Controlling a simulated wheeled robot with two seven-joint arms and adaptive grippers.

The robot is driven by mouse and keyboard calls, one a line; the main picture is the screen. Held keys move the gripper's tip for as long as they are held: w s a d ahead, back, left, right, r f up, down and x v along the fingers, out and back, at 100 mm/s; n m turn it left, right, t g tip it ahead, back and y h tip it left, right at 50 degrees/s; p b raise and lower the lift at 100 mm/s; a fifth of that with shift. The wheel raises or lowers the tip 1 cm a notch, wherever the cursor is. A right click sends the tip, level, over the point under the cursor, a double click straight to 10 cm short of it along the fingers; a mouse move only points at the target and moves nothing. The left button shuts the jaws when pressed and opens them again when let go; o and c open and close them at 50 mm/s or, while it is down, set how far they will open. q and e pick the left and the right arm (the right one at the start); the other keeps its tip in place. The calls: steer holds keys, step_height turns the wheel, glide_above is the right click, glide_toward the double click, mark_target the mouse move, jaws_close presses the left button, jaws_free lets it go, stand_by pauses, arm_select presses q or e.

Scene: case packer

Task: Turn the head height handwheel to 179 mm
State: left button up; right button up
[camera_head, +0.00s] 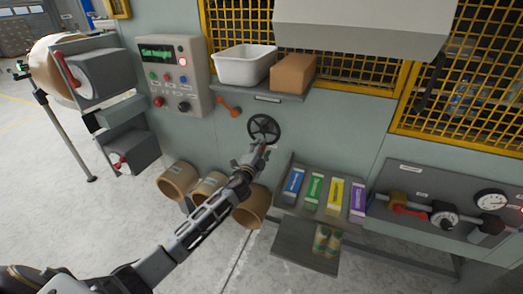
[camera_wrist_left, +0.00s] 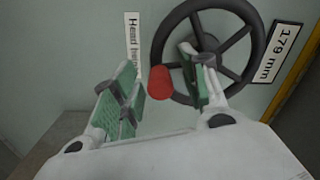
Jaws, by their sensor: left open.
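The black spoked handwheel (camera_head: 264,128) is on the grey-green machine front, below the small shelf. In the left wrist view the handwheel (camera_wrist_left: 208,42) fills the upper middle, with a red knob (camera_wrist_left: 160,83) at its lower left rim. A label reading "179 mm" (camera_wrist_left: 276,52) is to its right, and a partly hidden "Head h..." label (camera_wrist_left: 133,45) is to its left. My left gripper (camera_head: 262,148) is just below the wheel in the head view. Its green-padded fingers (camera_wrist_left: 163,90) are open, with the red knob showing between them; contact cannot be told. My right gripper is not in view.
A control panel (camera_head: 173,76) with a green display is at the upper left. A white bin (camera_head: 245,66) and a brown box (camera_head: 293,74) sit on the shelf (camera_head: 262,97). An orange handle (camera_head: 229,106) is left of the wheel. Brown rolls (camera_head: 176,181) and coloured packets (camera_head: 314,189) are below.

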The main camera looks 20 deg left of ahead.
arm_select(q)
steer(key=shift+s, duration=0.2)
steer(key=s, duration=1.1)
steer(key=shift+s+f, duration=0.15)
steer(key=shift+s, duration=0.15)
stand_by(0.4)
stand_by(0.5)
